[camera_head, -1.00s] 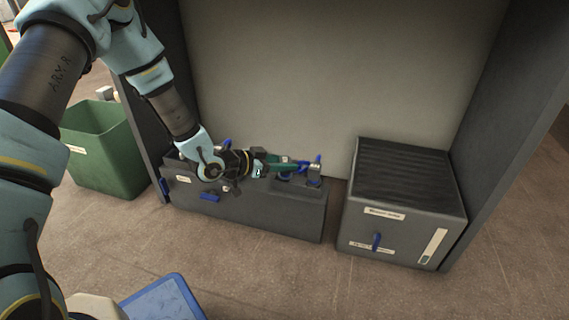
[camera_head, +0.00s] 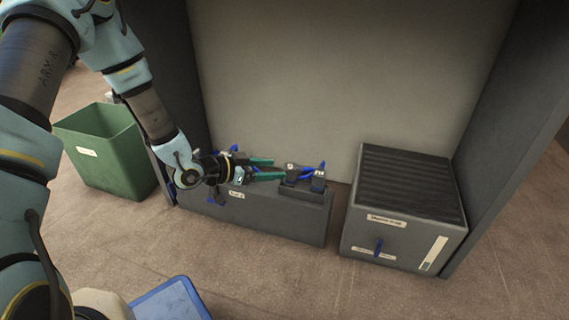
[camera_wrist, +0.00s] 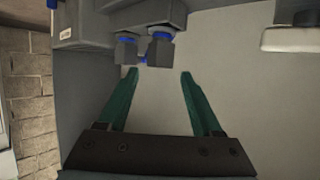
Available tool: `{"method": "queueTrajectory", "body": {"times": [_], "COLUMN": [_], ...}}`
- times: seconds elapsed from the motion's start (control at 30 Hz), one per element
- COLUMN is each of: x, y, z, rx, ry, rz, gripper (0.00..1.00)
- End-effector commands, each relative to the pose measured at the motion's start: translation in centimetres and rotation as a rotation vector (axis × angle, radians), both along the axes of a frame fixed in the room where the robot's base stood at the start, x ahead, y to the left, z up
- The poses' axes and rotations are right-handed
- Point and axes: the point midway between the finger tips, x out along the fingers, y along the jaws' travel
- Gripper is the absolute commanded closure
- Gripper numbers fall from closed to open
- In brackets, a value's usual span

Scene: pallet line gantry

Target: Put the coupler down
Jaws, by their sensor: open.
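My gripper (camera_head: 272,169) is open, its two green fingers apart with nothing between them. It reaches from the left over the top of the long grey box (camera_head: 265,213). Dark couplers with blue parts (camera_head: 305,176) stand in a holder at the right end of that box, just beyond my fingertips. In the wrist view two dark blocks with blue collars (camera_wrist: 145,47) show ahead of the fingers, apart from them. I cannot tell which of them is the task's coupler.
A ribbed-top grey cabinet (camera_head: 405,215) with a blue handle stands to the right. A green bin (camera_head: 110,155) stands at left. A grey back wall (camera_head: 290,80) and side panels enclose the bay. A blue tray (camera_head: 168,302) is at the front.

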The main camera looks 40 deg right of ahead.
Motion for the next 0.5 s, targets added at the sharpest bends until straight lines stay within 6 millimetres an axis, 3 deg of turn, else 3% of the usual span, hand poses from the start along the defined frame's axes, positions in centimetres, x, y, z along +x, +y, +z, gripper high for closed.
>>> {"method": "queueTrajectory", "body": {"times": [0.2, 0.5], "x": [0.5, 0.7], "y": [3.5, 4.9], "z": [1.7, 2.0], "rx": [0.001, 0.0], "ry": [0.001, 0.0], "rz": [0.003, 0.0], "gripper": [0.33, 0.33]}}
